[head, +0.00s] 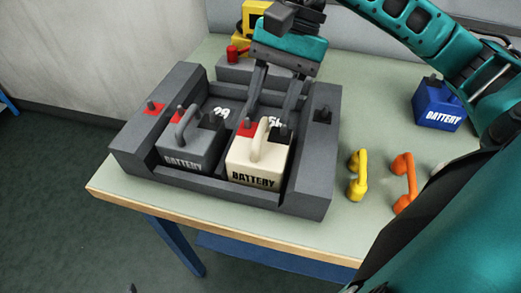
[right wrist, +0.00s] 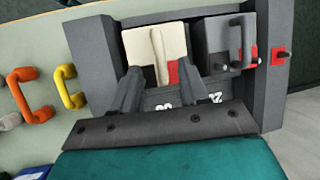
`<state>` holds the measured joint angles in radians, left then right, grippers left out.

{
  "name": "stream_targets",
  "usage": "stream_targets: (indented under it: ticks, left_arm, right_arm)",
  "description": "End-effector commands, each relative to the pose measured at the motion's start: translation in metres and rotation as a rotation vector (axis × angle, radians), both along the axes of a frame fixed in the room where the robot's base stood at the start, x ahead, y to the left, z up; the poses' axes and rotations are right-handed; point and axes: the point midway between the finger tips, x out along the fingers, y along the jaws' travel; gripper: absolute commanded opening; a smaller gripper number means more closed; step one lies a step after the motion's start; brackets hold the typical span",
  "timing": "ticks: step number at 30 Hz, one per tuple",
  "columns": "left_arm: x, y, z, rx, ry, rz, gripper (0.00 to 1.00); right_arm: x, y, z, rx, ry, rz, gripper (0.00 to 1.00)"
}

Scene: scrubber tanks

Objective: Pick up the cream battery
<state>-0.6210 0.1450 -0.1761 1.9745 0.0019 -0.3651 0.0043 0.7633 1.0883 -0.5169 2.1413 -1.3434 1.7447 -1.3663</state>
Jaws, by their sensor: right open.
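The cream battery (head: 254,165) stands upright in the right part of a dark grey tray (head: 180,185), with a cream handle, a red terminal block and a dark one on top. My right gripper (head: 268,112) is above and just behind it, fingers apart and pointing down. In the right wrist view the cream battery (right wrist: 158,50) lies ahead of the two fingertips (right wrist: 163,75), its handle between them in the picture. I cannot tell whether the fingers touch it. My left gripper does not show.
A grey battery (head: 188,150) stands left of the cream one in the tray. A blue battery (head: 438,110) is at the right of the table. Yellow (head: 357,175) and orange (head: 404,182) handles lie right of the tray. A yellow object (head: 254,18) stands behind.

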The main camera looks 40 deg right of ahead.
Motion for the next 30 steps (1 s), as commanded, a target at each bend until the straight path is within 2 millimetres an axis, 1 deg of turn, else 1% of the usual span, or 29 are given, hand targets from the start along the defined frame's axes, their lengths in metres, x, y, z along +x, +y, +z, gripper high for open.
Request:
stream_targets:
  ticks: [3, 7, 10, 17, 30]
  left_arm:
    - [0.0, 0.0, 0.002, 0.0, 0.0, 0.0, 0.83]
    - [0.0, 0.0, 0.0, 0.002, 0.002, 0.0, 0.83]
    - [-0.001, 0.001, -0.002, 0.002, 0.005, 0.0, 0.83]
    - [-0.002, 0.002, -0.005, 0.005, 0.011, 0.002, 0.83]
    - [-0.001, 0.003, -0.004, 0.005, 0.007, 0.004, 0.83]
  right_arm:
    - [-0.004, 0.01, -0.016, 0.0, 0.004, 0.004, 0.44]
    - [-0.006, 0.017, -0.032, 0.0, 0.005, 0.002, 0.44]
    - [-0.006, 0.02, -0.038, 0.0, 0.001, 0.001, 0.44]
    - [-0.006, 0.02, -0.038, 0.0, 0.0, 0.001, 0.44]
    - [-0.006, 0.02, -0.038, -0.001, 0.001, 0.0, 0.02]
